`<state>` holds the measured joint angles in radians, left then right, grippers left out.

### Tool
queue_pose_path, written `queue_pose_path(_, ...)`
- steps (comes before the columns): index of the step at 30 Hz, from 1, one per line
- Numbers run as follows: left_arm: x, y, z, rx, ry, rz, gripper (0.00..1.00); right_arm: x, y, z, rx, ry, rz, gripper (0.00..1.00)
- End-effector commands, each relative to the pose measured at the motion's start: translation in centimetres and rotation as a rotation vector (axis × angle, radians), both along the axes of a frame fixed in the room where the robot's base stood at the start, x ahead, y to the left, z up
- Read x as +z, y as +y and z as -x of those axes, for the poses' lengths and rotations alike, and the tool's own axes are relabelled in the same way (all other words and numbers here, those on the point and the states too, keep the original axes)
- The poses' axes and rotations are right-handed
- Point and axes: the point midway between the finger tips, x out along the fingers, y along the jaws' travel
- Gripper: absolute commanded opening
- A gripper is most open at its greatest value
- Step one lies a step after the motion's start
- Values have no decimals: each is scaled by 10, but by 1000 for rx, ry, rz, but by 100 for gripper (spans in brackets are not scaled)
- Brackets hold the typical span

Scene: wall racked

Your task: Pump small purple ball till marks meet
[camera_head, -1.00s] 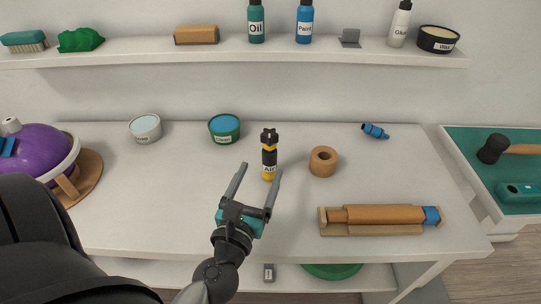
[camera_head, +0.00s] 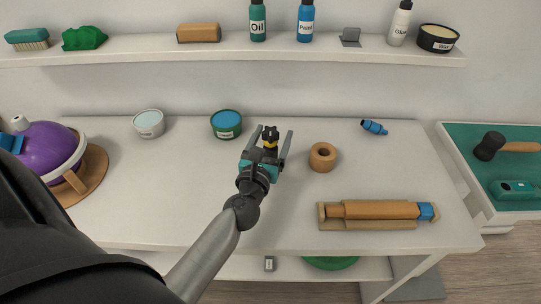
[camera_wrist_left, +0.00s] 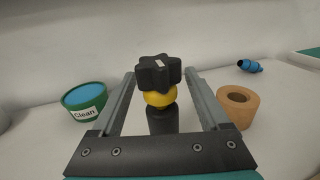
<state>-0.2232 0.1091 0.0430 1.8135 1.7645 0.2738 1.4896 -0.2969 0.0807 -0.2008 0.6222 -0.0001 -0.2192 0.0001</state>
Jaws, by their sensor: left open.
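The purple ball (camera_head: 48,148) rests on a round wooden stand (camera_head: 88,178) at the table's left end, with a white band and a pale cap on top. A black and yellow canister (camera_head: 270,142) stands upright on the table; its black star-shaped knob (camera_wrist_left: 160,72) and yellow collar show in the left wrist view. My left gripper (camera_head: 275,140) is open, with its fingers on both sides of the canister and gaps visible on each side. The gripper hides the canister's lower part. A wooden cylinder with a blue end (camera_head: 427,211) lies in a cradle at the front right. My right gripper is not in view.
A tan ring (camera_head: 322,157) stands close to the right of my left gripper. A green tub (camera_head: 226,124), a pale tub (camera_head: 149,123) and a blue fitting (camera_head: 374,127) stand toward the back. A shelf (camera_head: 230,51) runs above. The table's middle left is clear.

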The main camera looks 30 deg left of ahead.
Motion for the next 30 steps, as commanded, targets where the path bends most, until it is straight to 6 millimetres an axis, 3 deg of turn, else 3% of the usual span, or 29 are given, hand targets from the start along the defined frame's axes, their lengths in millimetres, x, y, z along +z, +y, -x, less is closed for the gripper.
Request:
queue_pose_path(4, 0, 3, -11, 0, 1, 1, 78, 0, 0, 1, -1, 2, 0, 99)
queue_pose_path(12, -1, 4, -13, 0, 2, 1, 78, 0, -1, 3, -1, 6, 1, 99)
queue_pose_path(30, -1, 3, -12, 0, 2, 1, 11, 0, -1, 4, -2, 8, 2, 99)
